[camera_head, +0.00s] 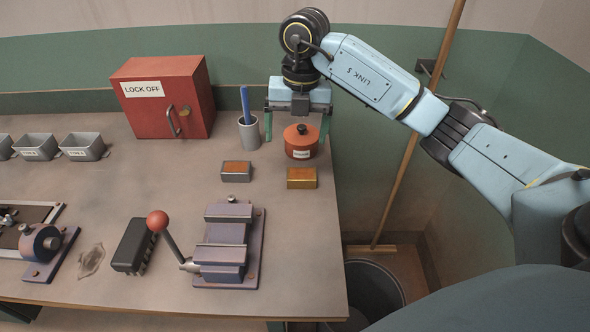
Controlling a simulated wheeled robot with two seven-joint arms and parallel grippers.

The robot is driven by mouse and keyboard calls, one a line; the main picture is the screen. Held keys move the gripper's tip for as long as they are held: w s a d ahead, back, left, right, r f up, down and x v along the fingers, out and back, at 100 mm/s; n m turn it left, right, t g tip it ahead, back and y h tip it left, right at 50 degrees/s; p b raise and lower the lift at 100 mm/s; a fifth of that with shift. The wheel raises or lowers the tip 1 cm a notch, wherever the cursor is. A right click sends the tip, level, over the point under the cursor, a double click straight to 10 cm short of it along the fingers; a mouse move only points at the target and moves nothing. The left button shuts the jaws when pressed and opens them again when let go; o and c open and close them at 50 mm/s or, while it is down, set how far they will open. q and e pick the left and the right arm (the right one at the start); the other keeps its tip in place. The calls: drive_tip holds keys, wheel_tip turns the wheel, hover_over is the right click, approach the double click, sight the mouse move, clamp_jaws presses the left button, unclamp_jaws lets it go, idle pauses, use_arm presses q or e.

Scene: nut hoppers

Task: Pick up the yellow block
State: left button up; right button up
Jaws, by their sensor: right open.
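The yellow block (301,184) is a small yellow-sided box with an orange top. It stands on the table near its right edge, in front of an orange round pot (301,153). My right gripper (297,138) points down at the back of the table, its green fingers spread wide to either side above the pot. It is open, and nothing shows held in it. The gripper is behind the yellow block in the picture and apart from it. My left gripper is not in view.
A grey block (236,177) with an orange top lies left of the yellow one. A grey cup (248,134) holds a blue pen. A red lock-off box (150,105) stands behind. A purple vise (227,250) with a red-knobbed lever (170,240) is in front. Bare table lies between.

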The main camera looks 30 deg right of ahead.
drive_tip(key=d, duration=0.1)
drive_tip(key=b, duration=0.1)
hover_over(302, 173)
drive_tip(key=shift+h, duration=0.4)
wheel_tip(302, 173, down, 7)
drive_tip(key=shift+s+a+r, duration=0.1)
drive_tip(key=shift+s+a, duration=0.05)
drive_tip(key=shift+f, duration=0.55)
wheel_tip(302, 173, down, 5)
drive_tip(key=shift+f, duration=0.1)
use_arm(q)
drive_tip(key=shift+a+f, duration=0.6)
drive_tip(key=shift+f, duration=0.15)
use_arm(e)
drive_tip(key=c, duration=1.5)
